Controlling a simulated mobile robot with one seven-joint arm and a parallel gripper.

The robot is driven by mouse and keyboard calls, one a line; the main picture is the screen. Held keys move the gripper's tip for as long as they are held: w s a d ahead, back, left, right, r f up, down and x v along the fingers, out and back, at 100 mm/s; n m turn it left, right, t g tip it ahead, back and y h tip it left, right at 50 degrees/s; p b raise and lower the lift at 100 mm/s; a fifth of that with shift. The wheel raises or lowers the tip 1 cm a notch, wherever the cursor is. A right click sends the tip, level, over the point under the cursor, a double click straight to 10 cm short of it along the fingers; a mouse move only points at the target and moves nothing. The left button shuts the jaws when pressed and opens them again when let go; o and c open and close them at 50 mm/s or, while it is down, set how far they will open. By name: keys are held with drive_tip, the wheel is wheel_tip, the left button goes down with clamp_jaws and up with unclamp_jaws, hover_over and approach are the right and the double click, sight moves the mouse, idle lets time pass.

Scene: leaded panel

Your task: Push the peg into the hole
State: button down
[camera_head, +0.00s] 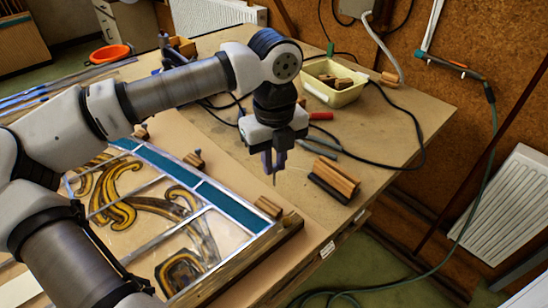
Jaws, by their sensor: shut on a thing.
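My gripper (273,163) points straight down above the bench, just right of the leaded panel's upper right part. It is shut on a thin, dark peg (274,180), of which only a short lower end shows below the fingers. The peg looks upright. I cannot make out the hole in this view. I cannot tell whether the peg's tip touches the bench surface.
The leaded glass panel (158,151) lies at left, edged by a wooden batten (262,245) and small wooden blocks. A wood block with a dark base (335,180) stands to the right. Behind are a cream tub (334,94), a red-handled tool (321,116) and black cable.

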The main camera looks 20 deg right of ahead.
sight(274, 184)
drive_tip(key=shift+f+b, duration=0.1)
drive_tip(key=shift+b, duration=0.4)
wheel_tip(274, 184, down, 6)
drive_tip(key=b, duration=0.5)
drive_tip(key=shift+r, duration=0.2)
drive_tip(key=shift+b, duration=1.05)
idle(1.0)
drive_tip(key=shift+f, duration=0.15)
drive_tip(key=shift+f+b, duration=0.35)
drive_tip(key=shift+b, duration=0.2)
drive_tip(key=shift+f+b, duration=0.6)
drive_tip(key=c, duration=1.3)
unclamp_jaws()
